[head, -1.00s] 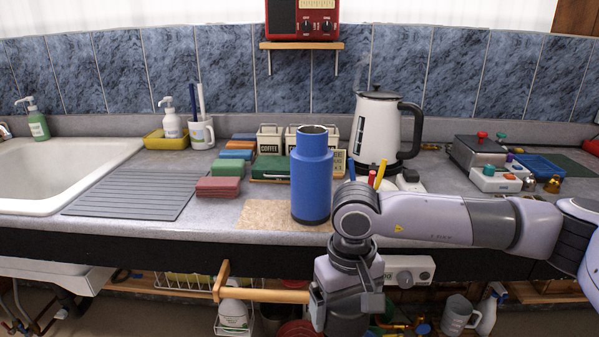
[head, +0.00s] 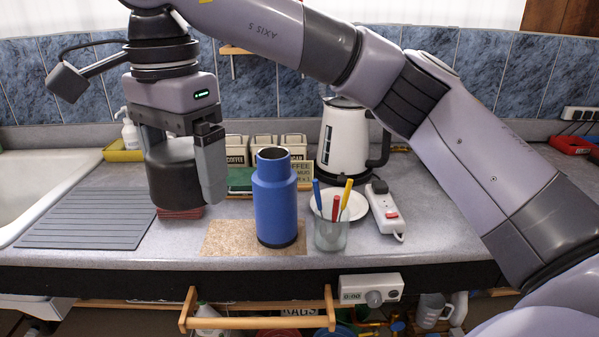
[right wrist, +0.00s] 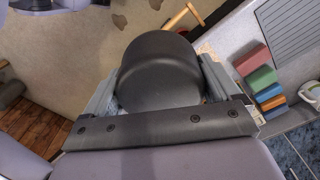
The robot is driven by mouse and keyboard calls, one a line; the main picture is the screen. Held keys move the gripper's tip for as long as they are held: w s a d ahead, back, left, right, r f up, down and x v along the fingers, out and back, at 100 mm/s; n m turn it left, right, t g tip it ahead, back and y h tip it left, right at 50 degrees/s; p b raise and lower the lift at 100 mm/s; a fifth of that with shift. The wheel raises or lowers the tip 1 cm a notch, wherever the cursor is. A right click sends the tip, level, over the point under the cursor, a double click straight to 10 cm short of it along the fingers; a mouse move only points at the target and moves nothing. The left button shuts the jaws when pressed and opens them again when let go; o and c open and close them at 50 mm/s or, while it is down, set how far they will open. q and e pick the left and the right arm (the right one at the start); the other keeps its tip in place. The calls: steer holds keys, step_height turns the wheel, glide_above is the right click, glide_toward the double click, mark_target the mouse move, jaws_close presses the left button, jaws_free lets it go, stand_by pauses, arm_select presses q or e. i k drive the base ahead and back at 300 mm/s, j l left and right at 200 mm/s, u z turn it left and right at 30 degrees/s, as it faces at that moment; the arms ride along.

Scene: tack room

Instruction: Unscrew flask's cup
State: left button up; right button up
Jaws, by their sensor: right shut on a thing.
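The blue flask (head: 276,205) stands upright on a cork mat (head: 222,238) on the counter. Its top is uncovered and shows an open metal-rimmed mouth. My right gripper (head: 180,178) is shut on a dark grey cup (head: 170,170), to the left of the flask and clear of it. In the right wrist view the cup (right wrist: 160,72) sits between the two fingers. Whether the cup's lower edge touches anything is hard to tell. My left gripper is not in view.
A glass of pens (head: 330,233) stands just right of the flask, with a plate (head: 355,203), power strip (head: 384,208) and kettle (head: 343,145) behind. A ribbed drainboard (head: 85,222) and sink (head: 35,180) lie left. Coloured blocks (right wrist: 258,72) show in the right wrist view.

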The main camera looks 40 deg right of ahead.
mark_target(275, 183)
steer(key=i+l, duration=0.7)
